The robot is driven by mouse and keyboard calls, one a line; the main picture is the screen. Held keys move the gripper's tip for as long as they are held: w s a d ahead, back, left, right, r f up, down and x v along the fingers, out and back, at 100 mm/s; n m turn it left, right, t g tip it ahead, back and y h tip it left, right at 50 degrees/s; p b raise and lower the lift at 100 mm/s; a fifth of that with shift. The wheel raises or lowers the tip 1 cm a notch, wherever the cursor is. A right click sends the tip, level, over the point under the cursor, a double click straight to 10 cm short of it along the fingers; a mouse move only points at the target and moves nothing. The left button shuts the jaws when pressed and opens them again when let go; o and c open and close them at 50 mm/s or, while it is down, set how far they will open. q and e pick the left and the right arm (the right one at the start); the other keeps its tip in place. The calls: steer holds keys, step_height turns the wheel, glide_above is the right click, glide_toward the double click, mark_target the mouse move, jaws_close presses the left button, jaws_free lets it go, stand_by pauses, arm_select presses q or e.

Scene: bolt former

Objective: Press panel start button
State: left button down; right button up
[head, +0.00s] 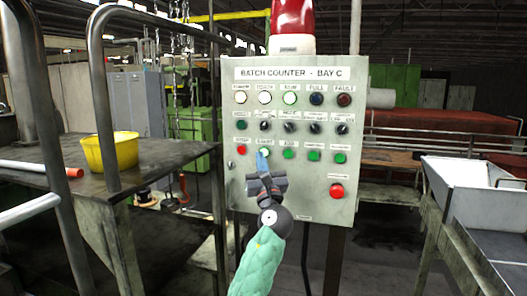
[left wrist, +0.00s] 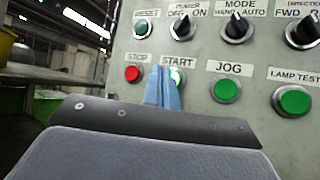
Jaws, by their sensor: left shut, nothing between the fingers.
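The grey control panel (head: 318,190) is labelled "BATCH COUNTER - BAY C" and stands in front of me. The green start button (left wrist: 178,76), under its START label, is partly hidden by my fingers and looks bright. My left gripper (head: 262,160) is shut and empty, its blue fingertips in front of the start button. It also shows in the left wrist view (left wrist: 164,72). I cannot tell whether the tips touch the button. My right gripper is not in view.
A red stop button (left wrist: 132,74) is just left of my fingers, and a green jog button (left wrist: 227,90) is to the right. A larger red button (head: 336,191) sits lower right. A yellow bowl (head: 110,152) stands on the left table; a white bin (head: 470,190) is at right.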

arm_select(q)
steer(key=s+p, duration=0.1)
steer(key=s, duration=0.1)
steer(key=s+a, duration=0.1)
steer(key=s, duration=0.1)
steer(key=shift+a+p, duration=0.15)
steer(key=shift+p, duration=0.25)
